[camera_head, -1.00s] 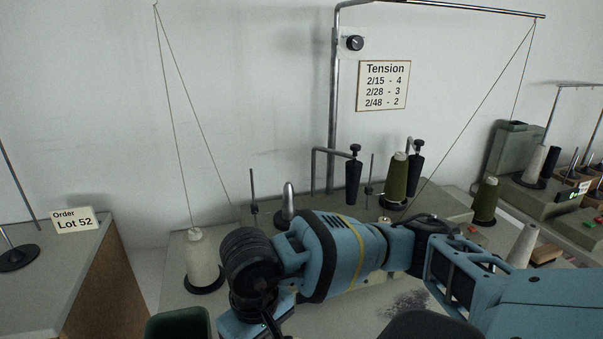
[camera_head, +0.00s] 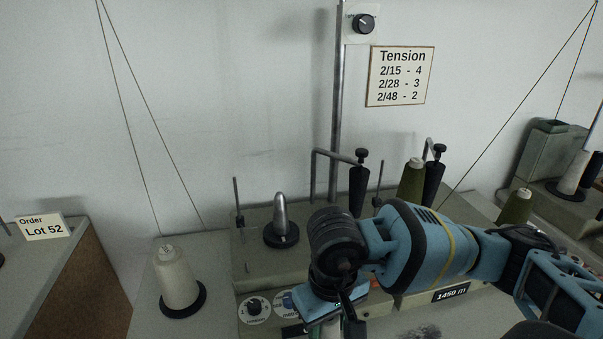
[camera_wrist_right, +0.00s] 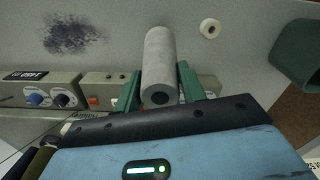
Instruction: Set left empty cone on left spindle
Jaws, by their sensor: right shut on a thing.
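The left spindle (camera_head: 281,215) is a bare, rounded metal peg on a black disc, on top of the grey winder at the centre of the head view. My right gripper (camera_head: 336,322) is in front of it, to its right and lower, pointing down. The right wrist view shows the gripper (camera_wrist_right: 159,84) with its green fingers shut on a pale grey empty cone (camera_wrist_right: 160,55). The cone's near end shows a dark round hole. It is apart from the spindle. In the head view the cone is mostly hidden under the wrist. My left gripper is not in view.
A full cream cone (camera_head: 176,279) stands on a black disc left of the winder. Olive cones (camera_head: 411,181) stand to the right. A thin upright rod (camera_head: 238,210) and a black tensioner (camera_head: 359,190) flank the spindle. A dark green bin (camera_wrist_right: 298,52) shows in the right wrist view.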

